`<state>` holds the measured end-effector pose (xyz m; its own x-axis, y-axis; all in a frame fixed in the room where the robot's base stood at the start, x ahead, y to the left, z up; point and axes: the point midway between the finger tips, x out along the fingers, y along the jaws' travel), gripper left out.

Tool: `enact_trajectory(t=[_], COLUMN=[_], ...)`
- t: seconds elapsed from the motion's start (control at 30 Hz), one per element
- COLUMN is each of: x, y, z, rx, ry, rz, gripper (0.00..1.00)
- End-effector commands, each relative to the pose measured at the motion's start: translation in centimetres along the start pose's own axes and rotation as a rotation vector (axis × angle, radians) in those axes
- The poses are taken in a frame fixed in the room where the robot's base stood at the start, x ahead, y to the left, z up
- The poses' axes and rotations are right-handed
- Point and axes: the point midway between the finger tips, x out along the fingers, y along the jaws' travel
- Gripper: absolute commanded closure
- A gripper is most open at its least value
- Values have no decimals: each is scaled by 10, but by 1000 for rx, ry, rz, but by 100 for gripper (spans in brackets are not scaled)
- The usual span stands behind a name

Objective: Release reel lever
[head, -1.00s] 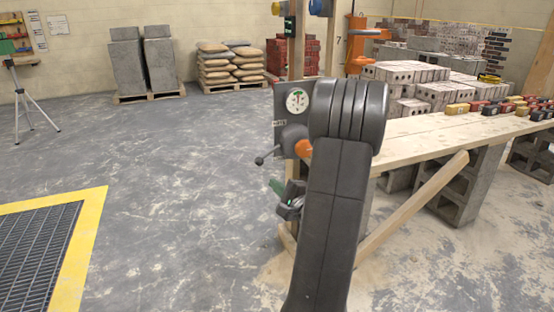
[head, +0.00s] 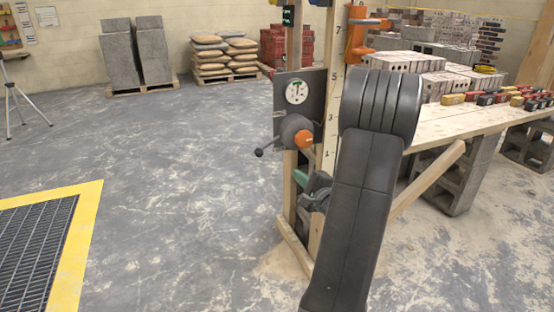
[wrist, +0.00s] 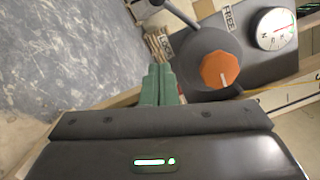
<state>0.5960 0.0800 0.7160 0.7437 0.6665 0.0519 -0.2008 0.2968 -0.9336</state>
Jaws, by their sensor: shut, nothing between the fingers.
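The reel lever is a thin dark rod with a ball knob (head: 259,152), pointing left and slightly down from a round grey hub with an orange cap (head: 305,140). The hub sits on a grey panel (head: 318,100) with a white dial (head: 297,91). In the wrist view the orange cap (wrist: 220,70) is right of my fingers, and the lever (wrist: 180,13) runs off the top edge. A FREE label (wrist: 229,18) and a LOCK label (wrist: 166,46) flank the lever. My gripper (wrist: 158,75) has green fingers, shut together and empty, below the hub and apart from the lever.
The panel is on a wooden post frame (head: 333,100) with number marks. A plank table (head: 450,125) with bricks stands to the right, with a diagonal brace below. A yellow-edged floor grate (head: 85,225) lies at left. The floor between is clear.

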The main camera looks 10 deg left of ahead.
Motion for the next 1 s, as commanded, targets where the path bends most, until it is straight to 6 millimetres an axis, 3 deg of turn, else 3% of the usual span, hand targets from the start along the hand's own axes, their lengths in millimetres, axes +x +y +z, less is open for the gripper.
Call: enact_trajectory(t=[0.33,0.8,1.0], x=[11,104,108], y=[1,2,0], z=[0,1,30], rx=[-1,0,-1], ry=[-3,-4,-1], rz=[1,0,-1], gripper=[100,100,100])
